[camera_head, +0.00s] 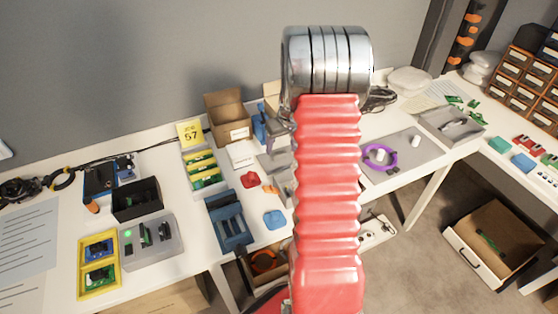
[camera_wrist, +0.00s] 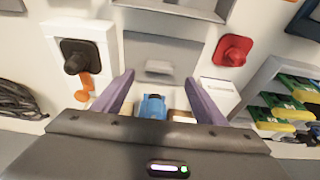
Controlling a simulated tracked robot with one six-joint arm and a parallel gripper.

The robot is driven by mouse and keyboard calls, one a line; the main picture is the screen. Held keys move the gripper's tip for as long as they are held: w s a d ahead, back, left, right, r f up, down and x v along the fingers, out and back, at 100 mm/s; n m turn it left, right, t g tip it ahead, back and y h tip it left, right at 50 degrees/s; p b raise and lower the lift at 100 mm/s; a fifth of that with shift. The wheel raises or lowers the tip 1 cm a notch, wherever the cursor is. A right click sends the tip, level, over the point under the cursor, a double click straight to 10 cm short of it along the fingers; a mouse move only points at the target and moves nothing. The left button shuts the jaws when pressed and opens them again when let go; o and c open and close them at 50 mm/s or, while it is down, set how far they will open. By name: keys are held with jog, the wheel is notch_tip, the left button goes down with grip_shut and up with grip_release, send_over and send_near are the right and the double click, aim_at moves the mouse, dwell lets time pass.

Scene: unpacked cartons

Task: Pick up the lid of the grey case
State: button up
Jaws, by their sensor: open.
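The grey case (camera_wrist: 185,8) shows at the top edge of the wrist view as a shallow open tray, cut off by the frame. Its flat grey lid (camera_wrist: 160,48) adjoins it, with a small raised tab or handle near the edge towards my gripper. My gripper (camera_wrist: 160,77) is open, its two purple-grey fingers spread on either side of the lid's near part. I see nothing held, and I cannot tell whether the fingers touch the lid.
A blue object (camera_wrist: 153,107) shows between the fingers, beyond the lid. A black knob on a white plate (camera_wrist: 75,60) is left; a red piece (camera_wrist: 233,50) and a white box (camera_wrist: 217,92) are right. A cardboard box (camera_head: 228,116) stands near the wall.

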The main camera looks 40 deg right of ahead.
aim_at(280, 154)
jog(key=shift+x, duration=2.6)
jog(key=shift+s, duration=0.1)
jog(key=shift+c, duration=0.6)
jog(key=c, duration=1.1)
notch_tip(280, 154, up, 10)
jog(key=shift+a, duration=0.1)
